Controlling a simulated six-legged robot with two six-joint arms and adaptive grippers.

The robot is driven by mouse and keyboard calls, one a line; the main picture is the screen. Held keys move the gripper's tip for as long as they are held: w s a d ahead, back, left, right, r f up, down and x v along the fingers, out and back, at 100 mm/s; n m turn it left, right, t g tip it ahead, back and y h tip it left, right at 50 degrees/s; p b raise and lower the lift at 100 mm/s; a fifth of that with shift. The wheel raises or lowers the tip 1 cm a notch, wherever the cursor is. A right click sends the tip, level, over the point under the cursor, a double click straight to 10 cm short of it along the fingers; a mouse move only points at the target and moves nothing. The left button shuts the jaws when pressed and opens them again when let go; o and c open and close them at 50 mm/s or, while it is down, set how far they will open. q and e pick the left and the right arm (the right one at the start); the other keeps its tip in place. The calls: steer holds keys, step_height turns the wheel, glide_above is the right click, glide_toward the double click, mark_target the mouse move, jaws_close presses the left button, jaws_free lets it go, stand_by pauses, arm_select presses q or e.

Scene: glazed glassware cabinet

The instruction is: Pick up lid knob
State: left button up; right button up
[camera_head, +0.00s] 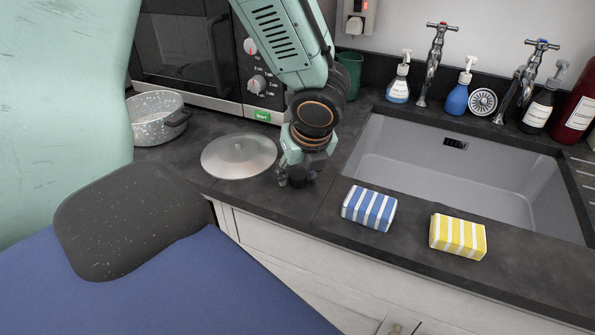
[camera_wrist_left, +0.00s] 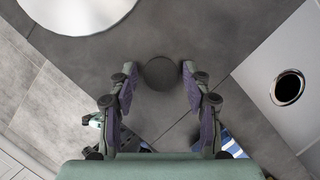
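The lid knob appears to be a small dark round piece (camera_wrist_left: 160,73) on the dark worktop, between my left fingertips in the left wrist view. My left gripper (camera_wrist_left: 160,88) is open, with one finger on each side and a narrow gap to the knob. In the head view my left gripper (camera_head: 297,180) points down near the worktop's front edge, just right of the silver lid (camera_head: 238,157). There the gripper largely hides the knob. The lid lies flat, and part of it also shows in the left wrist view (camera_wrist_left: 78,10). My right gripper is out of view.
A speckled pot (camera_head: 150,127) and a microwave (camera_head: 190,60) stand behind the lid. A green cup (camera_head: 351,68) is behind my arm. The sink (camera_head: 450,160) is to the right. A blue striped sponge (camera_head: 369,208) and a yellow one (camera_head: 458,236) lie on its front edge.

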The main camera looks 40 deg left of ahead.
arm_select(q)
steer(key=shift+w+f, duration=0.1)
steer(key=shift+w, duration=0.05)
steer(key=c, duration=0.3)
steer(key=shift+s, duration=0.2)
steer(key=shift+c, duration=1.1)
steer(key=shift+r, duration=0.2)
